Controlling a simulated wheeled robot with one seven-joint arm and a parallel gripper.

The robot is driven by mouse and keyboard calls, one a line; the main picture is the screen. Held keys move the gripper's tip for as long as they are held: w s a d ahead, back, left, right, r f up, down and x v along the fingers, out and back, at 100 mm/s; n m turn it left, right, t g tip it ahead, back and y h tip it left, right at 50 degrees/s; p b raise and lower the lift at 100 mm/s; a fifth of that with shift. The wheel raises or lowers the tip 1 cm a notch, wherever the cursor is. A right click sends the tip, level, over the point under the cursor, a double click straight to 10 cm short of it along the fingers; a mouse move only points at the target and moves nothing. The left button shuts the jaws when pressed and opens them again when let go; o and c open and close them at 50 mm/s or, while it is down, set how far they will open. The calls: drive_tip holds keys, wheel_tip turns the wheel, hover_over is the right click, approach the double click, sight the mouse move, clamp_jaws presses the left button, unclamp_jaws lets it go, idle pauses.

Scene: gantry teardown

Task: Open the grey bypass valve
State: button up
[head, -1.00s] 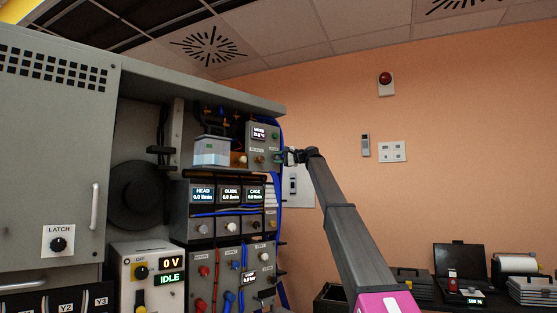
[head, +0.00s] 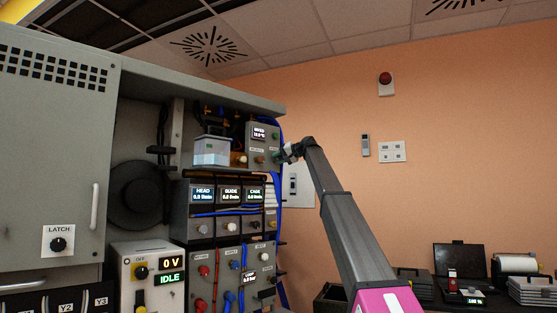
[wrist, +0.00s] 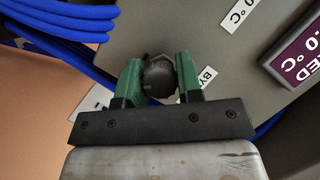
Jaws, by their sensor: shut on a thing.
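The grey bypass valve (wrist: 158,77) is a dark grey round knob on a grey panel (wrist: 215,50), beside a partly hidden label that reads "BY". In the wrist view my gripper (wrist: 159,80) has its two green fingers on either side of the knob, shut on it. In the head view my gripper (head: 282,156) is at the right edge of the upper control box (head: 259,147), and there it covers the knob. How far the knob is turned cannot be told.
Blue hoses (wrist: 65,20) run close to the gripper. A small display (wrist: 297,52) sits on the panel. Below the box are flow displays (head: 229,195) and more valves. A grey cabinet door (head: 55,150) stands at left. The orange wall (head: 450,180) side is open.

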drive_tip(key=n+t+h, duration=0.1)
drive_tip(key=n+h, duration=0.1)
drive_tip(key=n, duration=0.1)
drive_tip(key=shift+n, duration=0.4)
drive_tip(key=shift+n+t+h, duration=0.9)
drive_tip(key=shift+n, duration=0.4)
drive_tip(key=o, duration=0.9)
drive_tip(key=v, duration=1)
drive_tip(key=shift+s+d+r, duration=0.15)
drive_tip(key=shift+s+d, duration=0.1)
drive_tip(key=shift+s, duration=0.05)
